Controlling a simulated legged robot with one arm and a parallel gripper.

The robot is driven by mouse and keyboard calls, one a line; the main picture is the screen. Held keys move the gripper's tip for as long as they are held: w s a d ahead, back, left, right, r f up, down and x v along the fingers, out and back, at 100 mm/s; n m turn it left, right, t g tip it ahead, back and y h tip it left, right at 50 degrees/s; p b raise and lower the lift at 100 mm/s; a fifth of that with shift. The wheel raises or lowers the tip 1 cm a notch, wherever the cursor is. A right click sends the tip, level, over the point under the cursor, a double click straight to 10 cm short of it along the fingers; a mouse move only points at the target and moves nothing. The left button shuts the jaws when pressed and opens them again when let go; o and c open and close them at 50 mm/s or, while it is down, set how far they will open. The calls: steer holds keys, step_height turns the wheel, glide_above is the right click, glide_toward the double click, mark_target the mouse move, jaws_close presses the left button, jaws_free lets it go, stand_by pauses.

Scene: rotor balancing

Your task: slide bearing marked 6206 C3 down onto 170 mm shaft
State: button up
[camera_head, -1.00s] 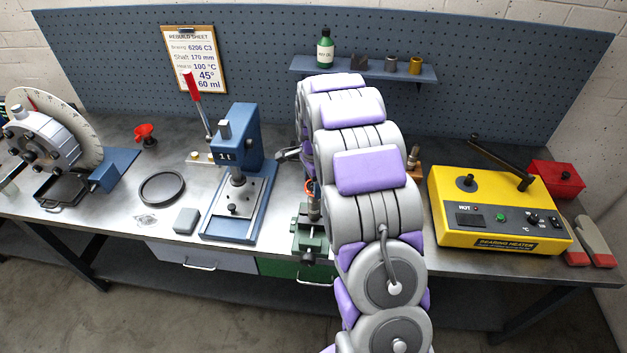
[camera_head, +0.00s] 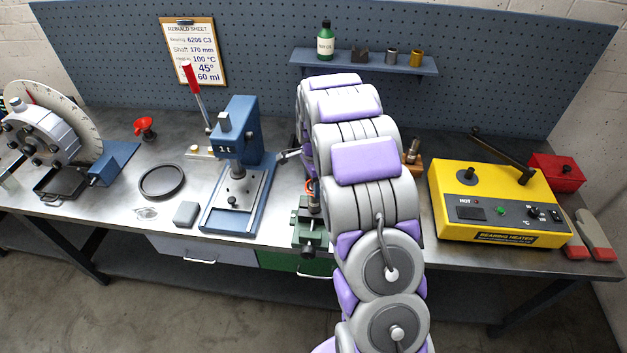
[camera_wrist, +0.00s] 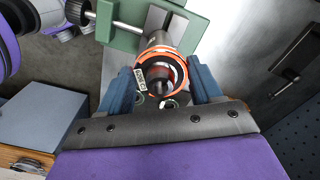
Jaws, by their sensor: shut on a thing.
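My gripper (camera_wrist: 161,90) has its blue fingers on either side of a ring-shaped bearing (camera_wrist: 180,72) with orange-glowing edges. A small light tag (camera_wrist: 140,79) shows on the bearing, its print too small to read surely. The bearing is around or right over the end of an upright shaft in the green vise (camera_wrist: 125,38); how far down it sits is unclear. In the head view the vise (camera_head: 309,232) stands on the bench's front edge, with the orange ring (camera_head: 310,185) above it. My arm hides most of the gripper there.
A blue press (camera_head: 236,135) stands left of the vise. A yellow bearing heater (camera_head: 500,205) is on the right. The rebuild sheet (camera_head: 193,52) on the pegboard reads 6206 C3 and shaft 170 mm.

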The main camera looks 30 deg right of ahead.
steer(key=shift+f, duration=0.35)
steer(key=o, duration=1.5)
steer(key=shift+c, duration=0.2)
steer(key=shift+c, duration=0.3)
steer(key=shift+r, duration=0.1)
steer(key=shift+r+p, duration=1.45)
steer(key=shift+r, duration=3)
